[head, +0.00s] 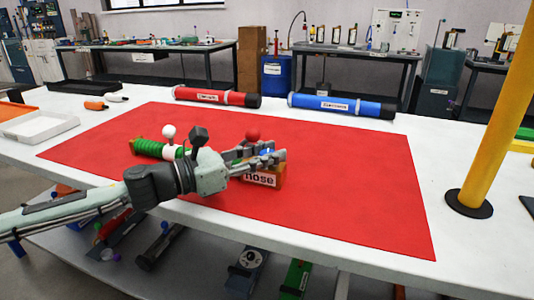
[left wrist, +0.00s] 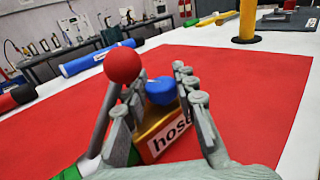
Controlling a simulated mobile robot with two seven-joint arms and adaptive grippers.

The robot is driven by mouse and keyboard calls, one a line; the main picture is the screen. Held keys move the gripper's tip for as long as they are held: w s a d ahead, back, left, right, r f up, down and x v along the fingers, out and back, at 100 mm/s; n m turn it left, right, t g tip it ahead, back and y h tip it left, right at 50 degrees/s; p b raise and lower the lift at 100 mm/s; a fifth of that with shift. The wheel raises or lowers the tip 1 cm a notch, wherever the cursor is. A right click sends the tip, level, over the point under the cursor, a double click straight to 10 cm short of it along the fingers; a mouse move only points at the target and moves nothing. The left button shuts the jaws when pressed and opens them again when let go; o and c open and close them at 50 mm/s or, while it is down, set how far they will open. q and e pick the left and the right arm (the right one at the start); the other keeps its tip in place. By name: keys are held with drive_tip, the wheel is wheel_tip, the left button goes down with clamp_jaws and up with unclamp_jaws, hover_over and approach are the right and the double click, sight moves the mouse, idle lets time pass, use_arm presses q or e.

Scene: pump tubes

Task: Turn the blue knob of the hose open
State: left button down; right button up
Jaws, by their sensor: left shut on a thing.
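The hose unit has an orange-brown block labelled "hose" (head: 262,180) on the red mat (head: 360,190); the block also shows in the left wrist view (left wrist: 152,122). The blue knob (left wrist: 161,91) sits on top of this block. A red ball knob (left wrist: 122,65) stands beside it, also visible in the head view (head: 252,134). My left gripper (head: 276,155) is at the block, its fingers on both sides of the blue knob and shut on it. In the head view the fingers hide most of the knob. My right gripper is not in view.
A red tube (head: 212,97) and a blue tube (head: 340,105) lie along the mat's back edge. A yellow post (head: 490,120) stands at the right. The mat's right part is clear.

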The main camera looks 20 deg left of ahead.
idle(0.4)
use_arm(q)
drive_tip(key=c, duration=1.2)
unclamp_jaws()
